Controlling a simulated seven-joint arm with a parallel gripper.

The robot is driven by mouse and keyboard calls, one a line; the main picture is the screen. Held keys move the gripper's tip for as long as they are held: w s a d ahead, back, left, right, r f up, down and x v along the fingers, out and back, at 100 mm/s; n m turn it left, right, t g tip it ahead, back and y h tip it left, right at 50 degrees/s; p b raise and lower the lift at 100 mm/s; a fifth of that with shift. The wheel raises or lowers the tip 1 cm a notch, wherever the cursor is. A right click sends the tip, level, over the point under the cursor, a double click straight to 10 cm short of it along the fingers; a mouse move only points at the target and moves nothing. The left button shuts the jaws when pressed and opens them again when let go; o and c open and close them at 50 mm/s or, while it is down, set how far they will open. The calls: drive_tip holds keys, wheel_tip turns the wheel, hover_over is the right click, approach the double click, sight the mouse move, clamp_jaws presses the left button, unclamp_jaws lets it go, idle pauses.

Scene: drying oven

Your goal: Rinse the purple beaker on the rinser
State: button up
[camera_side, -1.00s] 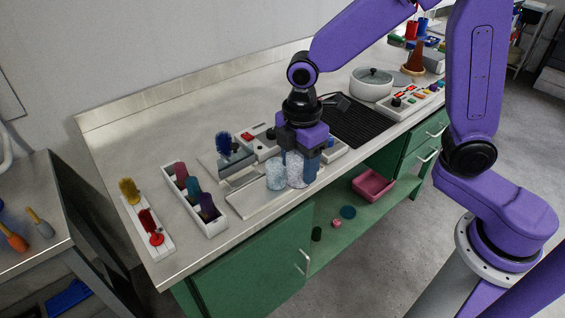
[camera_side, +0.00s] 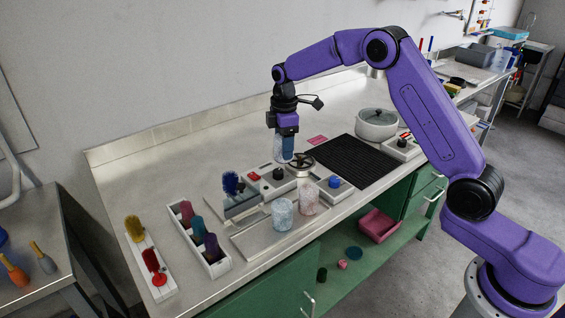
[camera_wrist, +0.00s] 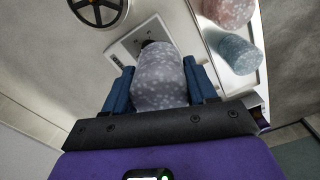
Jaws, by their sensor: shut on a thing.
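My gripper (camera_side: 287,150) has its blue fingers shut on a pale greyish-purple speckled beaker (camera_side: 280,149). In the wrist view the beaker (camera_wrist: 160,82) sits between the two fingers (camera_wrist: 160,90). It is over the back part of the counter, beside a black handwheel (camera_side: 301,165); I cannot tell how high it is. A pale blue beaker (camera_side: 282,215) and a pinkish beaker (camera_side: 308,198) stand on the metal tray in front. Which fixture is the rinser I cannot tell for sure.
A box with a red button and black knob (camera_side: 270,183) and a box with a blue knob (camera_side: 335,188) stand behind the tray (camera_side: 256,244). A brush rack (camera_side: 200,238) is at left. A black mat (camera_side: 345,162) and white pot (camera_side: 376,124) are at right.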

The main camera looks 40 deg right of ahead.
drive_tip(key=shift+m, duration=0.9)
drive_tip(key=w+d+f, duration=0.1)
drive_tip(key=d, duration=0.2)
drive_tip(key=w+d, duration=0.2)
drive_tip(key=d, duration=0.2)
drive_tip(key=w+d+f, duration=0.1)
drive_tip(key=w+d, duration=0.1)
drive_tip(key=d, duration=0.1)
drive_tip(key=shift+d+f, duration=0.35)
drive_tip(key=shift+d, duration=0.05)
drive_tip(key=shift+f, duration=1.45)
drive_tip(key=shift+f, duration=0.1)
drive_tip(key=shift+f, duration=0.9)
drive_tip(key=shift+s+d+f, duration=0.1)
drive_tip(key=shift+f, duration=0.8)
idle(0.4)
drive_tip(key=shift+r, duration=0.15)
idle(1.2)
drive_tip(key=shift+r, duration=1.85)
